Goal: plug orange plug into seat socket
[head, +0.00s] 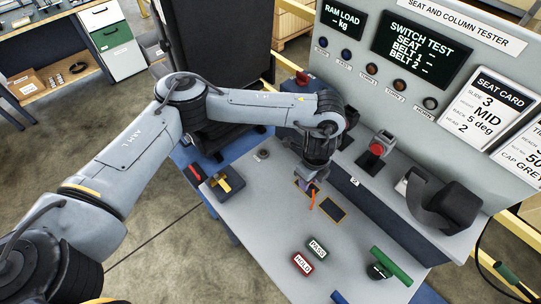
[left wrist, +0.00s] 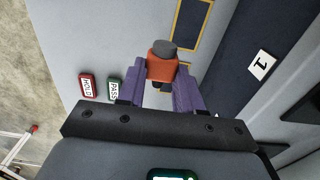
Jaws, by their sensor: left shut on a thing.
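The orange plug (head: 313,198) shows small below my left gripper (head: 311,185) in the head view, above the grey bench top. In the left wrist view my left gripper (left wrist: 163,85) has its purple fingers shut on the orange plug (left wrist: 162,68), which has a dark grey end. I cannot tell from these views whether the plug touches the bench. The seat socket cannot be made out in either view. A tall black padded thing (head: 215,45), possibly the seat, stands behind my left arm. My right gripper is not in view.
Yellow-edged dark pads (head: 334,213) lie under the gripper. A red HOLD block (head: 302,263), green PASS block (head: 317,247) and green cylinder (head: 390,266) are nearer the bench front. A tester panel (head: 440,110) rises behind; a red-buttoned device (head: 377,149) stands before it.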

